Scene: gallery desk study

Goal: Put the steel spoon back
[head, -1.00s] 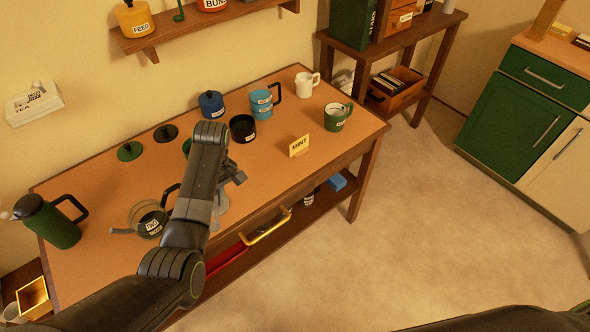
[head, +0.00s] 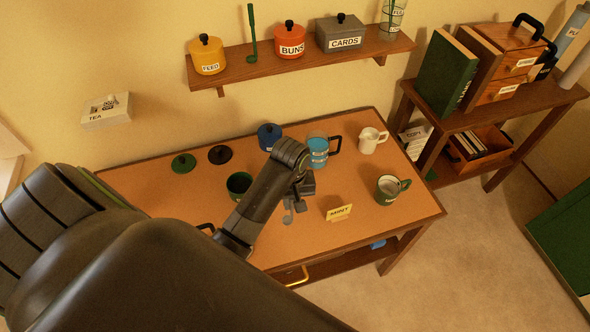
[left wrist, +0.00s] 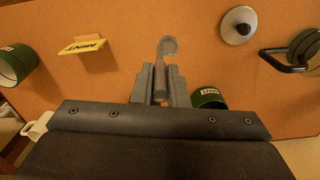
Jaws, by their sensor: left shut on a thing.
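The steel spoon (head: 288,219) hangs below my left gripper (head: 300,195) in the head view, above the tan desk top, left of the mint card (head: 339,212). In the left wrist view my left gripper (left wrist: 153,85) is shut on the spoon's handle. The spoon's round grey bowl (left wrist: 168,46) points away past the fingertips and looks clear of other things. My left forearm hides part of the desk. My right gripper is in neither view now.
A wall shelf (head: 300,58) holds several canisters, a green ladle and a glass jar (head: 392,18).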

